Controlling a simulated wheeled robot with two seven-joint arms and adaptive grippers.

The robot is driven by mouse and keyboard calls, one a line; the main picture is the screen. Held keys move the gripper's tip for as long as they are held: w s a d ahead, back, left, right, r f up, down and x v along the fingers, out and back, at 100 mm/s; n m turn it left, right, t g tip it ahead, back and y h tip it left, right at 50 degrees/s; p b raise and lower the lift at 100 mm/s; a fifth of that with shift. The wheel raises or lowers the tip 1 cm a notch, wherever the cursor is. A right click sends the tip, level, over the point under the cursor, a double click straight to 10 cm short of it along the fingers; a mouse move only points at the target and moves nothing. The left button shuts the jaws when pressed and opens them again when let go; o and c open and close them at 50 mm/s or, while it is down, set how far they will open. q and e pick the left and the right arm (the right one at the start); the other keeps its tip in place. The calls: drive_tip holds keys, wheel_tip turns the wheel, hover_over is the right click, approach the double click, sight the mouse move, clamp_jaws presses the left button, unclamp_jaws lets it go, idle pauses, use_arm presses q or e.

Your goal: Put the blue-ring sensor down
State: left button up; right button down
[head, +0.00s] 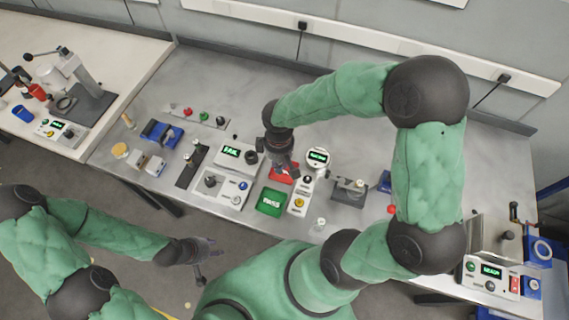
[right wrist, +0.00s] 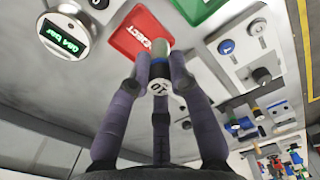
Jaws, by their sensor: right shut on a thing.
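In the right wrist view my right gripper (right wrist: 160,85) is shut on the blue-ring sensor (right wrist: 160,68), a small cylinder with a blue band and a pale marked end face. In the head view the right gripper (head: 283,166) is over the grey bench beside the red reject tray (head: 271,178), and hides the sensor there. The reject tray shows in the right wrist view (right wrist: 128,36), behind the sensor. My left gripper (head: 207,260) is open and empty, away from the bench.
A tester (head: 237,160) with a green-lit display reading FAIL stands left of the trays. A gauge unit (head: 317,158) with a round display is close on the right. A small metal piece (head: 319,224) stands near the bench's front edge.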

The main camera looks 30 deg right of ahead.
drive_tip(key=w+d+f, duration=0.2)
drive_tip(key=f, duration=0.1)
drive_tip(key=w+d+f+b, duration=0.1)
drive_tip(key=f, duration=0.1)
drive_tip(key=shift+f, duration=0.15)
drive_tip(key=f, duration=0.2)
drive_tip(key=f+b, duration=0.1)
drive_tip(key=shift+w+d+f, duration=0.2)
drive_tip(key=shift+d+f, duration=0.05)
drive_tip(key=shift+f, duration=0.15)
drive_tip(key=shift+r, duration=0.1)
drive_tip(key=c, duration=1.1)
unclamp_jaws()
drive_tip(key=shift+f, duration=0.2)
drive_tip(key=shift+c, duration=0.2)
drive_tip(key=shift+r, duration=0.1)
